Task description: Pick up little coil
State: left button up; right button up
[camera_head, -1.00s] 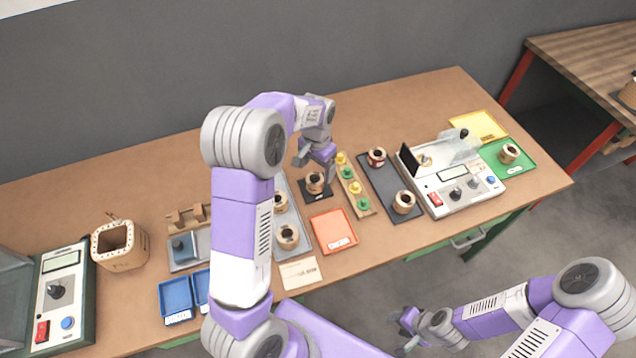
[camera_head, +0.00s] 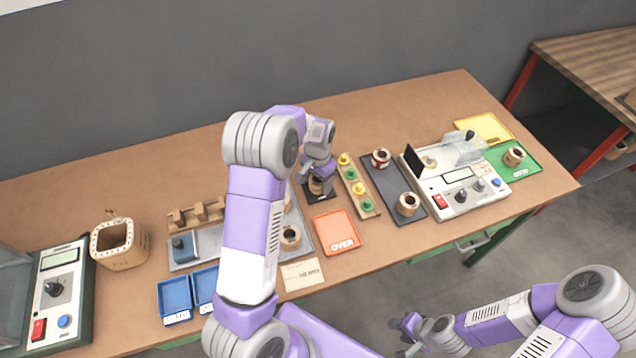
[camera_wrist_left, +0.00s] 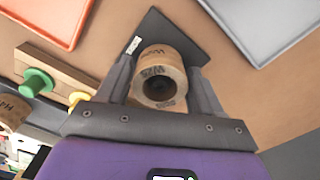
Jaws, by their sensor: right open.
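A small tan coil (camera_wrist_left: 160,82), a short ring with dark lettering, stands on a small black mat (camera_wrist_left: 160,32) in the left wrist view. In the head view the coil (camera_head: 316,185) is partly hidden by my left gripper (camera_head: 316,178). In the left wrist view the two fingers of my left gripper (camera_wrist_left: 160,85) stand on either side of the coil. I cannot tell whether they touch it. My right gripper (camera_head: 408,335) is open and empty, low in front of the table, away from the coils.
A strip with yellow and green pegs (camera_head: 357,187) stands close right of the coil. An orange tray (camera_head: 335,232) lies in front. A dark tray (camera_head: 393,190) holds two more coils, beside a white instrument (camera_head: 462,190). A grey tray (camera_head: 302,225) with coils is at left.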

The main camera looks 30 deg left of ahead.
pick_arm(q)
jog(key=c, duration=0.8)
jog(key=shift+r, duration=0.1)
